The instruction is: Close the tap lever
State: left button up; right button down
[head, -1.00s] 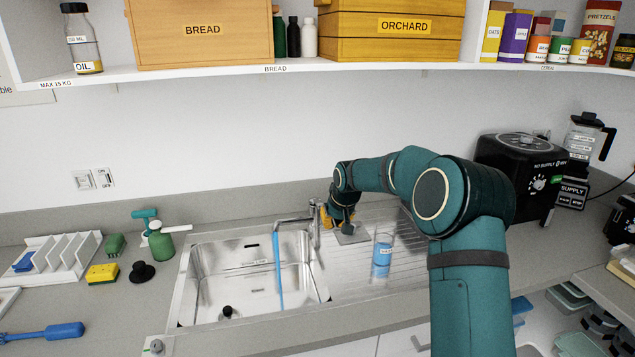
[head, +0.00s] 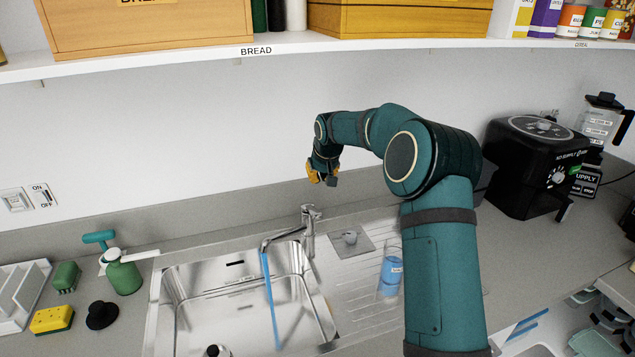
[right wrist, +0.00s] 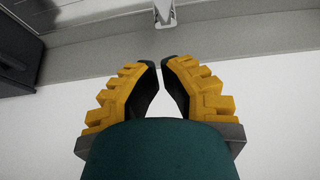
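The chrome tap (head: 308,232) stands at the back right of the sink (head: 235,290). Its lever (head: 312,211) is on top. Blue water (head: 270,300) streams from its spout into the sink. My right gripper (head: 322,180) is above the tap in front of the wall, apart from the lever and empty. In the right wrist view its yellow-backed fingers (right wrist: 160,63) converge with their tips almost together. A pale metallic part, seemingly the tap (right wrist: 164,12), shows beyond them at the top edge. My left gripper is not in view.
A glass of blue liquid (head: 389,270) stands on the drainboard, near a grey square plate (head: 350,243). A green bottle (head: 123,273) and a yellow sponge (head: 52,319) are left of the sink. A shelf (head: 230,53) hangs above; a black machine (head: 535,165) stands at right.

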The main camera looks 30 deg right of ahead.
send_over(317, 211)
jog(key=w, duration=0.1)
jog(key=f, duration=0.7)
jog(key=shift+w+d+f+p, duration=0.15)
jog(key=shift+d+f+p, duration=0.15)
jog(key=shift+p, duration=0.1)
jog(key=shift+s+a+f, duration=0.1)
jog(key=shift+s+f, duration=0.05)
jog(key=shift+f, duration=0.45)
jog(key=shift+s+f, duration=0.15)
jog(key=shift+f, duration=0.45)
jog(key=shift+s+f, duration=0.25)
jog(key=shift+f, duration=0.55)
